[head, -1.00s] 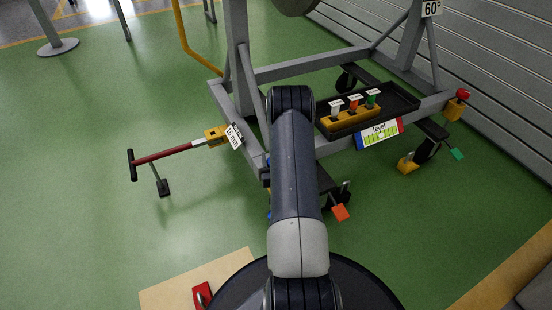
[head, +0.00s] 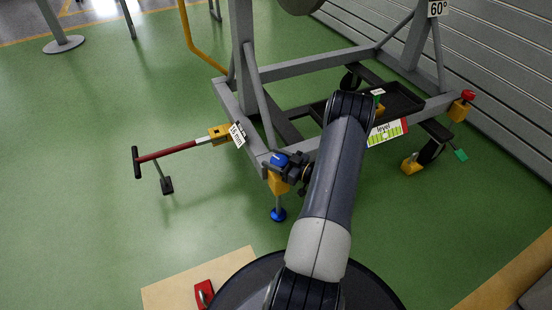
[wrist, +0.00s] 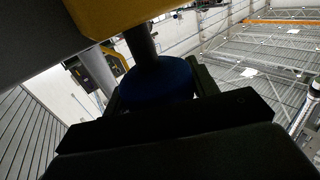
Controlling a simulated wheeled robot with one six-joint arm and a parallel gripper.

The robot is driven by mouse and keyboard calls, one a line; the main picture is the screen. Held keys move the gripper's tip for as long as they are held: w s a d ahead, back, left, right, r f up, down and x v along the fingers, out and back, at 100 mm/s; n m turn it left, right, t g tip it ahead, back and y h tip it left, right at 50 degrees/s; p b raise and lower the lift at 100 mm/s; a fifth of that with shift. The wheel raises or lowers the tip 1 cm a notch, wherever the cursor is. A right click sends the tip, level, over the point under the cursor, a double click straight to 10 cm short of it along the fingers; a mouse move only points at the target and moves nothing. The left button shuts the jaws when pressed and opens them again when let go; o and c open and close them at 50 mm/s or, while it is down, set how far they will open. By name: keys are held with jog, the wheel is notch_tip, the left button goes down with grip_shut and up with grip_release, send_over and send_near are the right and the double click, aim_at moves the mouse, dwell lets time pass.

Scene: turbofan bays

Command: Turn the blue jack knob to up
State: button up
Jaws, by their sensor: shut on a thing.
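The blue jack knob (head: 279,159) sits on top of a yellow jack body (head: 278,185) at the near corner of the grey stand. Below it a rod runs down to a blue foot (head: 278,214) on the green floor. My gripper (head: 287,166) reaches the knob from the right and is shut on it. In the wrist view, the knob (wrist: 158,80) is a dark blue disc between my gripper's (wrist: 158,92) fingers, beside a grey stem and the yellow body (wrist: 110,15). The knob's far side is hidden.
A red-handled tow bar (head: 168,152) sticks out left from the stand (head: 325,67). A black tray (head: 405,98) and a level gauge (head: 387,132) lie behind my arm. Another yellow jack (head: 459,110) with a red knob stands at the right. Open floor lies left.

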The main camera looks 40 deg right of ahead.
jog(key=n+g+y, duration=0.2)
jog(key=y, duration=0.1)
jog(key=n+g+y, duration=0.1)
jog(key=n+y, duration=0.1)
jog(key=y, duration=0.1)
jog(key=shift+s+a+n+g, duration=0.2)
jog(key=shift+n+g, duration=0.1)
jog(key=shift+g, duration=0.1)
jog(key=shift+s+a+n+g+y, duration=0.1)
jog(key=shift+a+n+g+y, duration=0.05)
jog(key=shift+n+g+y, duration=1.15)
jog(key=shift+s+a+n+g+y, duration=0.1)
jog(key=shift+n+g+y, duration=0.8)
jog(key=shift+g, duration=0.8)
jog(key=shift+n+g, duration=0.3)
jog(key=o, duration=1)
